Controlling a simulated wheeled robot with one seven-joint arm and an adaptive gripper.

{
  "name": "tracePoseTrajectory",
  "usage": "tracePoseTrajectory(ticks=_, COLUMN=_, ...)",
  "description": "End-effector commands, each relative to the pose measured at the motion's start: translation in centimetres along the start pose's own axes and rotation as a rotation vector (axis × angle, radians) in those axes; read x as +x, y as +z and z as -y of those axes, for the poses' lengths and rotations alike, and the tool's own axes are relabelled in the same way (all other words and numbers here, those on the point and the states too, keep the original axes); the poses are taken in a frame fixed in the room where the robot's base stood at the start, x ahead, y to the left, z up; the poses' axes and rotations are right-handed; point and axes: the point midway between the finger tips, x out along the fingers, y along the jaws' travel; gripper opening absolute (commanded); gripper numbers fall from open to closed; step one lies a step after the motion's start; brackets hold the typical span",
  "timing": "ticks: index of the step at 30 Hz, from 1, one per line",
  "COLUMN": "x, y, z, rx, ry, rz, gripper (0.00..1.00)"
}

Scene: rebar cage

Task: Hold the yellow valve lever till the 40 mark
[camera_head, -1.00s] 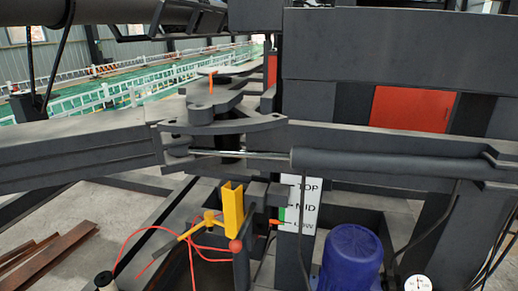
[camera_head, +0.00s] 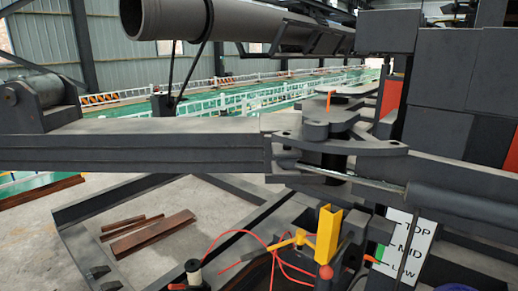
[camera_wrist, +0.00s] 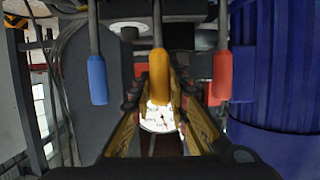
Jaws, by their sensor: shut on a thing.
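The yellow valve lever (camera_wrist: 160,78) hangs upright in the middle of the wrist view. My gripper (camera_wrist: 160,98) is shut on it, one finger on each side of its lower end. Behind and below the lever, a round white gauge (camera_wrist: 158,122) shows partly between the fingers. Its needle and numbers are too small and blurred to read, so I cannot tell where the 40 mark is. My gripper, the levers and the gauge are not in the head view.
A blue lever (camera_wrist: 97,80) hangs to the left and a red lever (camera_wrist: 222,75) to the right, both apart from my fingers. A ribbed blue motor (camera_wrist: 275,90) fills the right side. The head view shows a TOP/MID/LOW board (camera_head: 407,250) and a yellow bracket (camera_head: 328,236).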

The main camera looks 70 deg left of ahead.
Motion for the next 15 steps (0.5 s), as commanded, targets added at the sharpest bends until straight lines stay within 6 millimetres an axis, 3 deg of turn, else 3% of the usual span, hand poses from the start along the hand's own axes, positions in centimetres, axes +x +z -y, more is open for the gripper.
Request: tracePoseTrajectory(ticks=15, x=-0.77, y=0.41, z=-0.05, rx=-0.003, ry=0.000, rz=-0.079, gripper=0.00)
